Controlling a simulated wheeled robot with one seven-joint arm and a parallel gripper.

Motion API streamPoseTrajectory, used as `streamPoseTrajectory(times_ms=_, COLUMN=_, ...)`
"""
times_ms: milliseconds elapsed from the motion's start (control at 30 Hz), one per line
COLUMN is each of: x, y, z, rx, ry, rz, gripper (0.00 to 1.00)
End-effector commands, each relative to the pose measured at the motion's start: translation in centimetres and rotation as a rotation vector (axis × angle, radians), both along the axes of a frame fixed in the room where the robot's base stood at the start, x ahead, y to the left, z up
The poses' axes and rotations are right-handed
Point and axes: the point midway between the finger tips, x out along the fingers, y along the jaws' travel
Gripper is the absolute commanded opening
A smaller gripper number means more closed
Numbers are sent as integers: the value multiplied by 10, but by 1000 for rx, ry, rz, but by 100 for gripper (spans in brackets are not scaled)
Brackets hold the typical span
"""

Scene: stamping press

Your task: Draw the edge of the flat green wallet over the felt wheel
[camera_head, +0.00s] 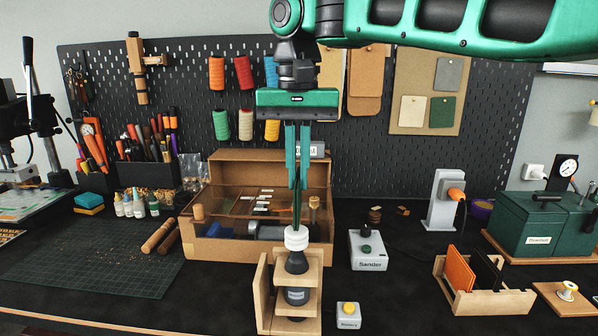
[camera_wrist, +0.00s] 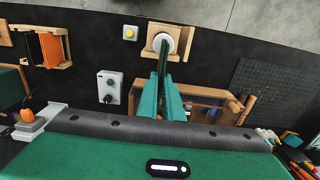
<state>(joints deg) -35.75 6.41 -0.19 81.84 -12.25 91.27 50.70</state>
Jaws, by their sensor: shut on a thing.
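My gripper (camera_head: 297,187) points down above the bench, shut on the flat green wallet (camera_head: 297,208). The wallet shows nearly edge-on as a thin dark green strip below the fingertips. The white felt wheel (camera_head: 296,239) sits on top of a dark upright motor in a wooden stand (camera_head: 263,300). The wallet's lower edge meets the top of the wheel in the head view. In the wrist view, my gripper (camera_wrist: 164,82) holds the wallet (camera_wrist: 163,60) with its far end at the felt wheel (camera_wrist: 171,43). I cannot tell whether they touch.
A box with a yellow button (camera_head: 348,316) stands right of the stand, and the Sander switch box (camera_head: 368,250) behind it. A wooden tool case (camera_head: 225,248) is close behind the wheel. A wooden rack (camera_head: 490,302) holds an orange and a dark piece. The cutting mat (camera_head: 100,245) lies left.

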Motion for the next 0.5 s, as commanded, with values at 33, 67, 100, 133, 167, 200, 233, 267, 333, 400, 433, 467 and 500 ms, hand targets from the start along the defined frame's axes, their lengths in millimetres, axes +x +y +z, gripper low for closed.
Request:
streamPoseTrajectory(times_ms=33, x=0, y=0, z=-1, rx=0, ry=0, rz=1, gripper=0)
streamPoseTrajectory(times_ms=67, x=0, y=0, z=-1, rx=0, ry=0, rz=1, gripper=0)
streamPoseTrajectory(times_ms=100, x=0, y=0, z=-1, rx=0, ry=0, rz=1, gripper=0)
streamPoseTrajectory(times_ms=133, x=0, y=0, z=-2, rx=0, ry=0, rz=1, gripper=0)
streamPoseTrajectory(times_ms=167, x=0, y=0, z=-2, rx=0, ry=0, rz=1, gripper=0)
streamPoseTrajectory(times_ms=200, x=0, y=0, z=-3, rx=0, ry=0, rz=1, gripper=0)
streamPoseTrajectory(times_ms=233, x=0, y=0, z=-3, rx=0, ry=0, rz=1, gripper=0)
streamPoseTrajectory(times_ms=267, x=0, y=0, z=-3, rx=0, ry=0, rz=1, gripper=0)
streamPoseTrajectory(times_ms=333, x=0, y=0, z=-4, rx=0, ry=0, rz=1, gripper=0)
streamPoseTrajectory(times_ms=400, x=0, y=0, z=-5, rx=0, ry=0, rz=1, gripper=0)
streamPoseTrajectory(times_ms=433, x=0, y=0, z=-5, rx=0, ry=0, rz=1, gripper=0)
streamPoseTrajectory(times_ms=467, x=0, y=0, z=-5, rx=0, ry=0, rz=1, gripper=0)
streamPoseTrajectory(times_ms=500, x=0, y=0, z=-5, rx=0, ry=0, rz=1, gripper=0)
